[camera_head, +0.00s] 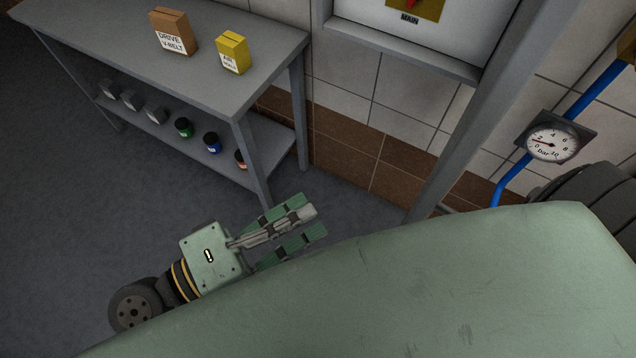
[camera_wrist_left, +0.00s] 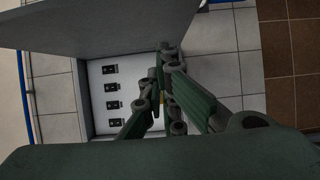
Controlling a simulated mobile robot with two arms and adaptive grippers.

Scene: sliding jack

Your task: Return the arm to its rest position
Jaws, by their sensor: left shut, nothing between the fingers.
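My left gripper (camera_head: 308,218) is pale green and hangs in front of the grey shelf unit in the head view, its fingers pointing to the right. It is shut and empty. In the left wrist view its dark green fingers (camera_wrist_left: 163,82) come together in front of an open cabinet. No object is held between them. My right gripper is in neither view.
The grey shelf unit (camera_head: 95,40) holds a brown box (camera_head: 171,33) and a yellow box (camera_head: 232,53). Several small jars stand on its lower shelf. A pressure gauge (camera_head: 552,144) and blue pipe (camera_head: 515,182) are at right. The cabinet's white panel (camera_wrist_left: 134,85) has several black switches.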

